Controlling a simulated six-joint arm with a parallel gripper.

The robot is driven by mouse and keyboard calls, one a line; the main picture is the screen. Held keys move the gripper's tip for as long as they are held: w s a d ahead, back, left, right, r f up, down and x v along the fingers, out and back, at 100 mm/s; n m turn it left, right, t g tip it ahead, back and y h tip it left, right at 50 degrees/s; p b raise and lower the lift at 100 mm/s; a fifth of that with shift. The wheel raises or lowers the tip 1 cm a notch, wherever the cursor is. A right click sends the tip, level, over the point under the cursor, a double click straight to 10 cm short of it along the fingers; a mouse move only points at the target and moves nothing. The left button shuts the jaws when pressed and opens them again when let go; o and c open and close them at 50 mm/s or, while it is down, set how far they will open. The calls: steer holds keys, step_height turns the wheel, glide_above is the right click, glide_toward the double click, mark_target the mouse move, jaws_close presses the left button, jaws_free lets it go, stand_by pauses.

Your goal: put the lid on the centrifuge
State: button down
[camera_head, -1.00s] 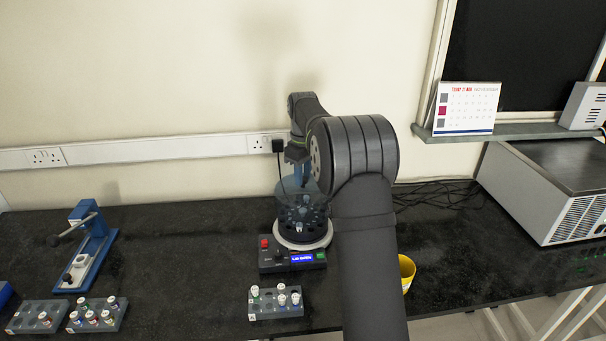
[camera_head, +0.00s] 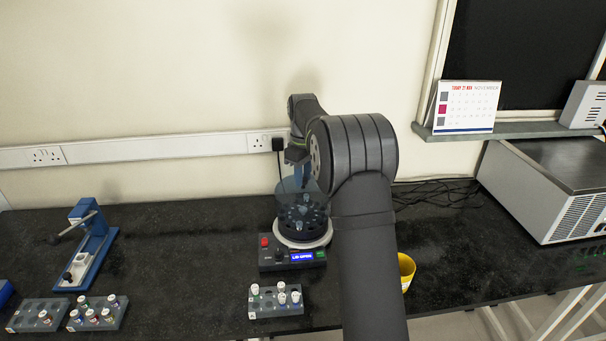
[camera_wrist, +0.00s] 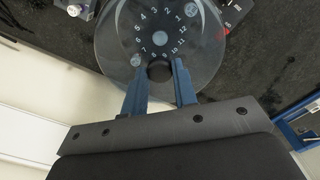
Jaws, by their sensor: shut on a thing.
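The centrifuge (camera_head: 291,243) stands on the dark bench, with a red button and a lit blue display that appears to read "LID OPEN". The clear, bluish lid (camera_head: 290,188) is over the centrifuge rotor, and its edge overlaps the bowl in the head view; I cannot tell whether it touches. In the wrist view the round transparent lid (camera_wrist: 115,45) shows rotor numbers and a few tube caps through it. My gripper (camera_wrist: 160,68) has its two blue fingers shut on the lid's dark central knob (camera_wrist: 160,71). My arm hides the right side in the head view.
A tube rack (camera_head: 275,302) stands in front of the centrifuge, with more racks (camera_head: 97,314) at the front left. A blue hand-lever device (camera_head: 86,245) is at left. A yellow cup (camera_head: 406,268) stands right of my arm. Bench between the left device and centrifuge is clear.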

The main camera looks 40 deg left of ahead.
mark_target(303, 187)
stand_by(0.4)
steer(key=shift+f, duration=3.4)
steer(key=c, duration=0.6)
jaws_free()
steer(key=shift+r, duration=3)
steer(key=shift+f, duration=0.1)
